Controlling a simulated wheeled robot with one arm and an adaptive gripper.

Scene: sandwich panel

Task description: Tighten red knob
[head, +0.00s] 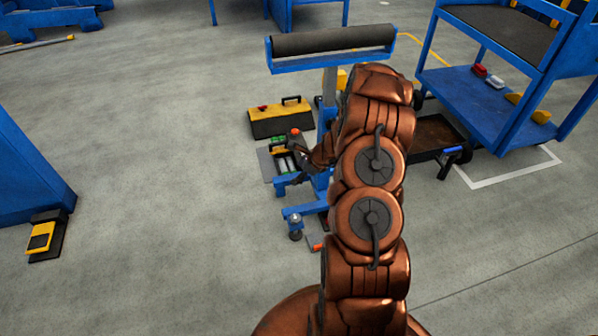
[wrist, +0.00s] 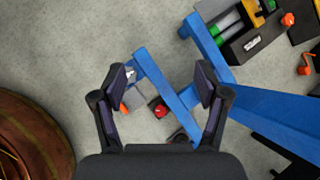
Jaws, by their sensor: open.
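In the wrist view a small red knob-like part (wrist: 160,111) shows low between the fingers of my gripper (wrist: 158,85), beside a blue bar of the roller stand. The gripper is open, with a finger on each side and nothing between the tips. I cannot tell the height gap to the red part. The blue roller stand (head: 331,54) has a dark roller on top. In the head view my gripper (head: 312,158) is at the stand's left side, partly hidden by my arm. A red-topped part (head: 295,131) shows just above it.
A yellow and black toolbox (head: 282,119) stands left of the stand. An open tool case (wrist: 250,38) lies by the stand's legs. A blue shelf cart (head: 480,100) is at the right.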

